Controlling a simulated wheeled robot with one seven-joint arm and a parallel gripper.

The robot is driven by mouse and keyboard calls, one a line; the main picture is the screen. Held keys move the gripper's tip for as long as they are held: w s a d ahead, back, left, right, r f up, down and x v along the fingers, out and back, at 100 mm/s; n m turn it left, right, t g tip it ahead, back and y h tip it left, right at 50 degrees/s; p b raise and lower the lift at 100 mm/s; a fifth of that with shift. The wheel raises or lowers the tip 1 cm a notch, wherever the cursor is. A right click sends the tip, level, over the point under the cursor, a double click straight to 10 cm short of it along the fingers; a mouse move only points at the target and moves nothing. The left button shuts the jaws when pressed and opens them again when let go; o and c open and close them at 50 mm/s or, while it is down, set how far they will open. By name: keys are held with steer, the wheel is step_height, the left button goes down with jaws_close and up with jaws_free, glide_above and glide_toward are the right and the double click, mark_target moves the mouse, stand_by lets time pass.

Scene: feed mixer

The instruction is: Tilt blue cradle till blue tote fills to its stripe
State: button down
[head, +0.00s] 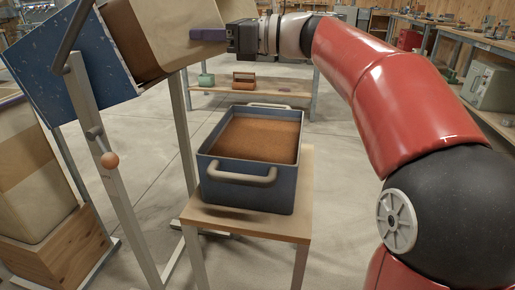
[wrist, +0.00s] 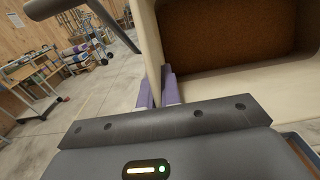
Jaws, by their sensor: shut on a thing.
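The blue cradle (head: 95,60) is at the upper left in the head view, tilted on a metal stand, with a cream and brown bin (head: 180,25) in it. My gripper (head: 210,35) is at the bin's right side. In the wrist view my gripper's purple fingers (wrist: 160,92) are shut on the bin's cream wall (wrist: 152,45). Brown feed (wrist: 225,35) shows inside the bin. The blue tote (head: 240,190) stands upright on a small wooden table below and right of the cradle. Brown feed (head: 258,138) fills much of it. I cannot make out its stripe.
The small table (head: 255,222) stands beside the stand's metal legs (head: 128,220). A wooden crate (head: 55,255) with a cream container is at lower left. A low bench (head: 270,92) stands behind. Open floor lies between.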

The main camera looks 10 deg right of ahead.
mark_target(203, 16)
steer(key=shift+r, duration=0.1)
steer(key=r+p, duration=0.3)
steer(key=shift+w+a, duration=0.1)
steer(key=shift+a, duration=0.15)
steer(key=shift+f, duration=0.25)
steer(key=c, duration=1.5)
jaws_free()
steer(key=shift+d, duration=0.15)
